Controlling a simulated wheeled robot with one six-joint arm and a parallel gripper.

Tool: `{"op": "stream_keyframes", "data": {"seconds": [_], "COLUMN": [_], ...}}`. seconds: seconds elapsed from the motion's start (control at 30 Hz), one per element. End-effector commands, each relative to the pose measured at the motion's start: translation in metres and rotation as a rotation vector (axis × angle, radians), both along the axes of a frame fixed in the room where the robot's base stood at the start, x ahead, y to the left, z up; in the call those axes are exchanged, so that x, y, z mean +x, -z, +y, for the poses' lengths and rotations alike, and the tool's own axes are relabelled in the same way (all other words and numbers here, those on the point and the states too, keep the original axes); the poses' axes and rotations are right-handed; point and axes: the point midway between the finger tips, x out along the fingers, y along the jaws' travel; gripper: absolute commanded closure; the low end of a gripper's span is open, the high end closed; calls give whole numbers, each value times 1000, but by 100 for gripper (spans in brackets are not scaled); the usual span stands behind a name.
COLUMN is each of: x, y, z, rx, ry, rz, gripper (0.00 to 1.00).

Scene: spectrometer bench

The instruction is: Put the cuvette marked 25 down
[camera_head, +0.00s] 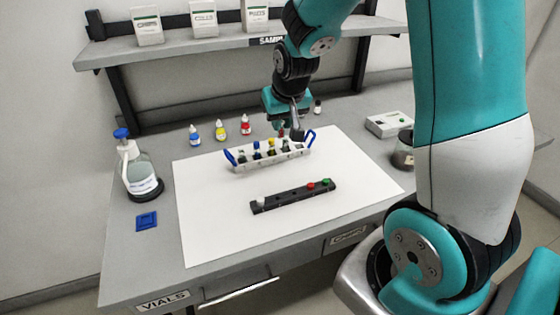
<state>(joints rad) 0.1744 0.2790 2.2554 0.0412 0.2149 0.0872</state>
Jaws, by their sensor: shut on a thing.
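My gripper (289,130) is over the right end of a white rack with blue handles (243,167). Its jaws are small in view. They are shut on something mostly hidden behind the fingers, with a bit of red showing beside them. No number can be read, so I cannot confirm the cuvette marked 25. The white rack holds several small cuvettes with coloured tops, among them blue and yellow ones. I cannot tell whether the held thing touches the rack. A black block with holes (285,199) lies in front on the white mat (215,230), with white, red and green tops on it.
Blue, yellow and red dropper bottles (220,128) stand behind the rack. A wash bottle (138,170) and a blue square (147,221) are at left. A grey box (388,124) and a dark-based jar (404,155) are at right. A shelf (235,42) overhangs the back.

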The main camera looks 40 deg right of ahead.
Motion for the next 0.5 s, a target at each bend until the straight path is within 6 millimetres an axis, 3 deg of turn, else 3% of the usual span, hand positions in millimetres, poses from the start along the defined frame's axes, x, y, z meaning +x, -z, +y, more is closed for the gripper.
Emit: {"op": "stream_keyframes", "data": {"seconds": [0.1,0.2,0.5], "x": [-1,-1,-1], "y": [35,59,93], "z": [0,-1,-1], "rx": [2,1,1], "ry": [0,1,2], "rz": [9,6,3], "gripper": [97,97,97]}}
